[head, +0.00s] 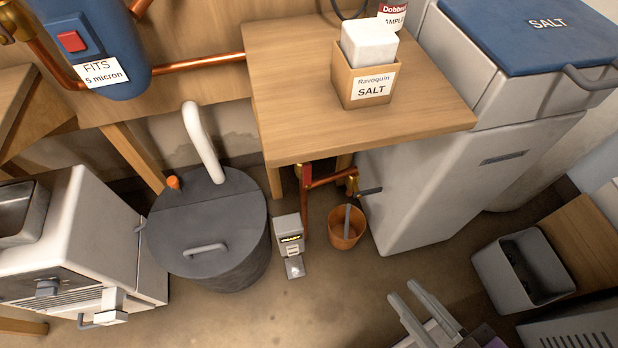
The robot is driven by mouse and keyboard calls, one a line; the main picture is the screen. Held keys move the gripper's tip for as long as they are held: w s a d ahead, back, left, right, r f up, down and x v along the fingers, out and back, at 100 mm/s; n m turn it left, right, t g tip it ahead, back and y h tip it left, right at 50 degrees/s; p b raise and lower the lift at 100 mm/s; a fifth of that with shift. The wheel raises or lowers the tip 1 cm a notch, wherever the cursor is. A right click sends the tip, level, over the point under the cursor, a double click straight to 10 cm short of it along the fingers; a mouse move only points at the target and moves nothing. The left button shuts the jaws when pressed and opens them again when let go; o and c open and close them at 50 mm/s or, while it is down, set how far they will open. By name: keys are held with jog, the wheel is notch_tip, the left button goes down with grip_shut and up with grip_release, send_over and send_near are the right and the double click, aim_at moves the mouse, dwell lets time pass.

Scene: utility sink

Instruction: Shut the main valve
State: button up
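A copper pipe (322,181) under the wooden table ends in a brass valve (352,184) with a dark lever (370,190). The lever sticks out to the right, roughly level, over an orange-brown bucket (347,228). The table hides the upper part of this pipework. Another brass fitting (14,22) is cut off at the top left; no label shows which one is the main valve. My gripper (403,290) is at the bottom, below and right of the bucket. Its two grey fingers are apart with nothing between them, and it touches neither fitting.
The wooden table (285,100) overhangs the valve and carries a salt box (365,85). A large grey cabinet (450,170) stands close to the right of the valve. A grey drum (208,240) and a small grey device (289,240) stand to the left. Floor in front is clear.

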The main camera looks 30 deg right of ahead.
jog(key=w+d+f+m+g, duration=0.1)
jog(key=f+m, duration=0.1)
jog(key=f, duration=0.3)
jog(key=w+d+f+m+g+h, duration=0.1)
jog(key=d+f+m, duration=0.1)
jog(key=f, duration=0.3)
jog(key=w+d+f+m+g, duration=0.1)
jog(key=f+m, duration=0.1)
jog(key=f, duration=0.3)
jog(key=shift+w+d+f+g, duration=0.15)
jog(key=shift+d+f+g, duration=0.15)
jog(key=shift+d, duration=0.1)
grip_shut()
jog(key=w+d+f+m+y, duration=0.1)
jog(key=w+f+m+y, duration=0.35)
jog(key=w+f, duration=0.4)
jog(key=w+d+r+t+y, duration=0.1)
jog(key=w+d+r, duration=0.1)
jog(key=w+r, duration=0.1)
jog(key=w+d+r+m+t+y, duration=0.1)
jog(key=w+d+r+t+y, duration=0.1)
jog(key=r, duration=0.4)
jog(key=w+d+r+t+y+p, duration=0.1)
jog(key=w+d+r+y, duration=0.1)
jog(key=w+r, duration=0.2)
jog(key=shift+w+d+r, duration=0.15)
jog(key=shift+d+r, duration=0.25)
jog(key=shift+r, duration=0.35)
jog(key=shift+m+y, duration=0.25)
